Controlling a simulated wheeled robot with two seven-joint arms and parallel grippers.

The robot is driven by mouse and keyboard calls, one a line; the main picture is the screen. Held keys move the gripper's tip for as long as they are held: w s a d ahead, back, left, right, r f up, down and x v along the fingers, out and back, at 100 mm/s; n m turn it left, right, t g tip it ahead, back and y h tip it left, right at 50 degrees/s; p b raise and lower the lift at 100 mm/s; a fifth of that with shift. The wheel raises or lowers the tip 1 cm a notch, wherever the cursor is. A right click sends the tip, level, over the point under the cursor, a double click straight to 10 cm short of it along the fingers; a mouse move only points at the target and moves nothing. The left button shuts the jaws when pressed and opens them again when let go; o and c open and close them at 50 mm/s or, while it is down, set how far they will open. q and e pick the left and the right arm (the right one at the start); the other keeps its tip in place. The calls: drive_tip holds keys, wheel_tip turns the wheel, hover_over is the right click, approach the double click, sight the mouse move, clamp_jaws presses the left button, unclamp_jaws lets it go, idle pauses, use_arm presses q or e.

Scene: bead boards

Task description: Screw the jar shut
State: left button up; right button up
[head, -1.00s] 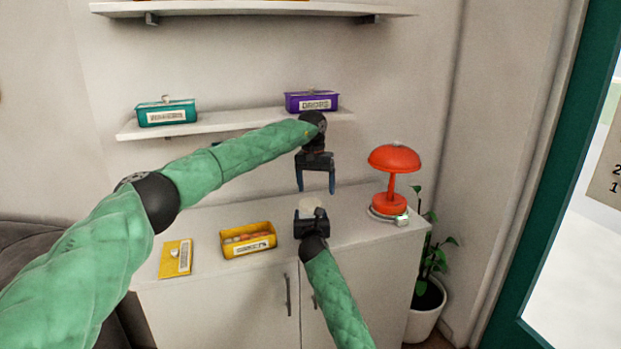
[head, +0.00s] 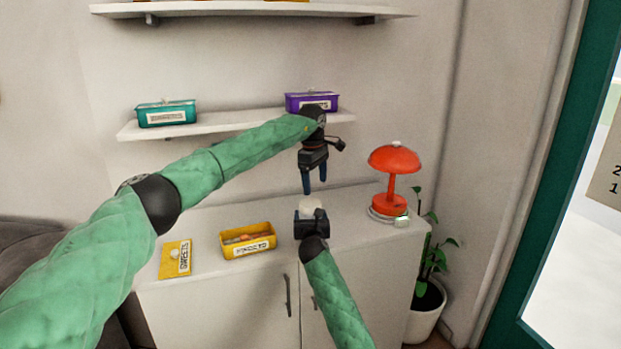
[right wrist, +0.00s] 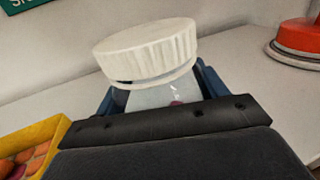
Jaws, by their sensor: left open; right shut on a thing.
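The jar (right wrist: 165,98) is pale and see-through, with a white ribbed lid (right wrist: 147,48) on its mouth in the right wrist view. The lid sits a little tilted, with a dark gap showing under its rim. In the head view the lid (head: 311,204) shows as a pale disc above my right gripper (head: 311,214). My right gripper is shut around the jar's body, and its palm hides the lower part. My left gripper (head: 315,188) is open and empty, pointing down just above the lid, apart from it.
A yellow open box (head: 248,252) with round things inside stands left of the jar, with its yellow lid (head: 168,262) beside it. A red lamp (head: 390,205) stands to the right. A shelf (head: 230,123) with teal (head: 166,117) and purple boxes (head: 312,99) hangs behind.

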use_arm(q)
drive_tip(key=n, duration=0.4)
drive_tip(key=shift+a+r, duration=0.1)
drive_tip(key=shift+r, duration=0.1)
drive_tip(key=n, duration=0.4)
drive_tip(key=shift+a+r, duration=0.1)
drive_tip(key=shift+r, duration=0.05)
drive_tip(key=n, duration=0.4)
drive_tip(key=shift+w+a+r, duration=0.1)
drive_tip(key=n, duration=0.5)
drive_tip(key=shift+a+n, duration=0.15)
drive_tip(key=shift+n, duration=0.25)
drive_tip(key=n, duration=0.4)
drive_tip(key=shift+a+y, duration=0.1)
drive_tip(key=shift+y, duration=0.2)
drive_tip(key=n, duration=0.5)
drive_tip(key=shift+a+n, duration=0.1)
drive_tip(key=shift+n, duration=0.2)
drive_tip(key=n, duration=0.9)
